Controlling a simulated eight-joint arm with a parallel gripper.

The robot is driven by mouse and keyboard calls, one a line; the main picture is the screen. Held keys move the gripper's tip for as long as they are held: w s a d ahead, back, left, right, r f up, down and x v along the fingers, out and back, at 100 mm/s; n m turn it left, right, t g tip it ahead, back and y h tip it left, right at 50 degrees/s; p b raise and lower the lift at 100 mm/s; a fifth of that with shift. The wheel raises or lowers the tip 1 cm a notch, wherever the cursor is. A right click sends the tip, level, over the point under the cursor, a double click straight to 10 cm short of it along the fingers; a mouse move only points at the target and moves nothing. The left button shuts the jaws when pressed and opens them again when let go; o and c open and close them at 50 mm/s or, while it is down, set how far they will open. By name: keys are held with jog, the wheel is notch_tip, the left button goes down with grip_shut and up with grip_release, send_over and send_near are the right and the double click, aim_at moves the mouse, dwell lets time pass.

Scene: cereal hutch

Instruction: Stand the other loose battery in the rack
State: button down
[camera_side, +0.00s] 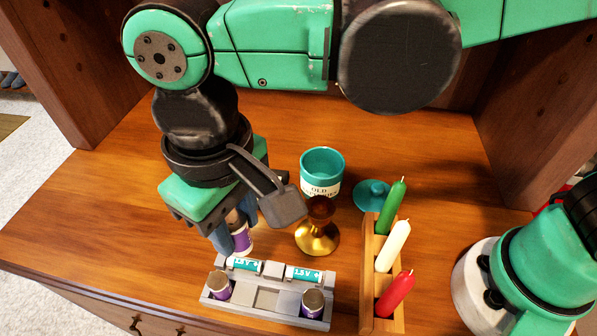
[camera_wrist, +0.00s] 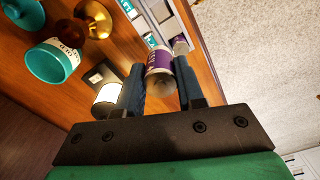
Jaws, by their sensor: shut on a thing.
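My gripper (camera_side: 228,238) points down behind the left end of the grey rack (camera_side: 266,299). It is shut on a purple battery (camera_side: 241,239), which it holds roughly upright, slightly tilted, outside the rack. The wrist view shows this battery (camera_wrist: 159,66) between the two fingers, its grey end towards the camera. Two teal batteries marked 1.5 V, one at left (camera_side: 246,265) and one at right (camera_side: 304,275), lie along the rack's back. Two purple batteries, one at left (camera_side: 219,287) and one at right (camera_side: 312,303), stand in its front corners. I cannot tell whether the held battery touches the table.
A brass goblet (camera_side: 317,238), teal cup (camera_side: 322,172) and teal lid (camera_side: 372,195) stand behind. A wooden holder (camera_side: 368,300) with green, white and red candles stands right of the rack. A pale cylinder (camera_wrist: 107,97) shows beside a finger. The table's left side is clear.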

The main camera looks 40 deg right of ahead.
jog(key=shift+m, duration=0.5)
jog(key=shift+s+d+f, duration=0.1)
jog(key=shift+s+f, duration=0.35)
jog(key=shift+f, duration=1.1)
jog(key=shift+s+f, duration=0.5)
jog(key=shift+f, duration=1.1)
jog(key=shift+s+d+f, duration=0.1)
jog(key=shift+s+f, duration=0.35)
jog(key=shift+f, duration=1.1)
jog(key=shift+f, duration=1.15)
jog(key=shift+c, duration=0.8)
grip_release()
jog(key=shift+r, duration=0.1)
jog(key=shift+r, duration=2.4)
